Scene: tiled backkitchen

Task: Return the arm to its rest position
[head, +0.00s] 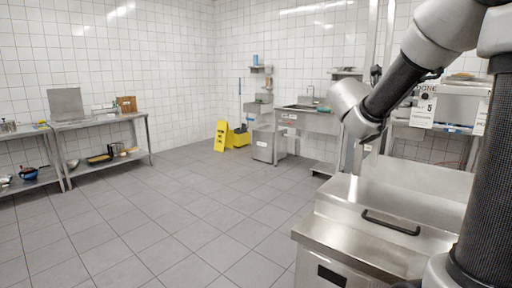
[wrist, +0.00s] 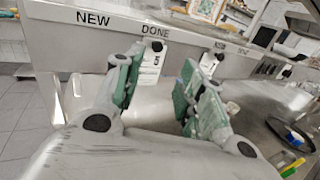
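My arm (head: 385,95) reaches in from the right side of the head view, bent above a steel unit. My gripper is not visible in that view. In the wrist view my gripper (wrist: 163,78) shows its two fingers with green pads. The fingers stand well apart, and nothing is held between them. Behind them is a metal rail (wrist: 110,33) with the labels NEW and DONE and further labels too blurred to read. A white card (wrist: 150,62) hangs under DONE, seen between the fingers.
A steel unit with a black handle (head: 390,223) stands close below my arm. A sink table (head: 310,120) and yellow floor sign (head: 221,135) stand farther back, steel tables (head: 100,122) at left. The middle floor is clear.

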